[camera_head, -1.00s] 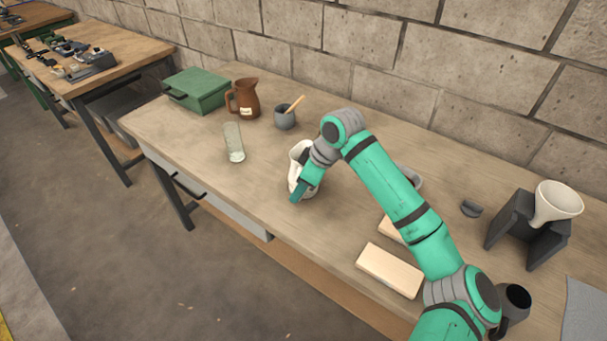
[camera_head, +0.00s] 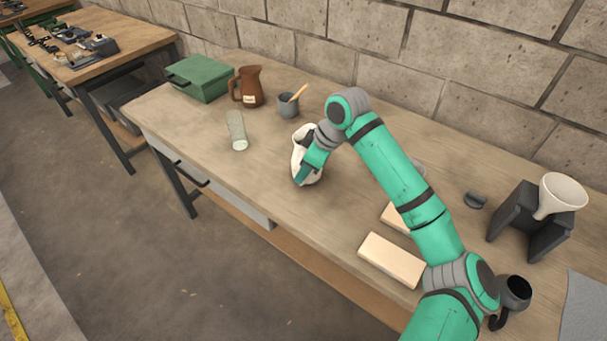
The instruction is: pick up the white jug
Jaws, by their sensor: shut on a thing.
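The white jug (camera_head: 297,151) is in the middle of the bench, partly hidden by my gripper and wrist. My gripper (camera_head: 304,173) is shut on the jug, at its near right side as I see it. The jug's rim shows to the left of my wrist. I cannot tell whether its base touches the bench top.
On the wooden bench (camera_head: 200,144), a clear glass (camera_head: 237,131), brown jug (camera_head: 249,87), grey cup (camera_head: 288,107) and green box (camera_head: 199,77) stand left and behind. Wooden blocks (camera_head: 392,260), a funnel on a dark stand (camera_head: 561,194) and a dark mug (camera_head: 515,292) are right.

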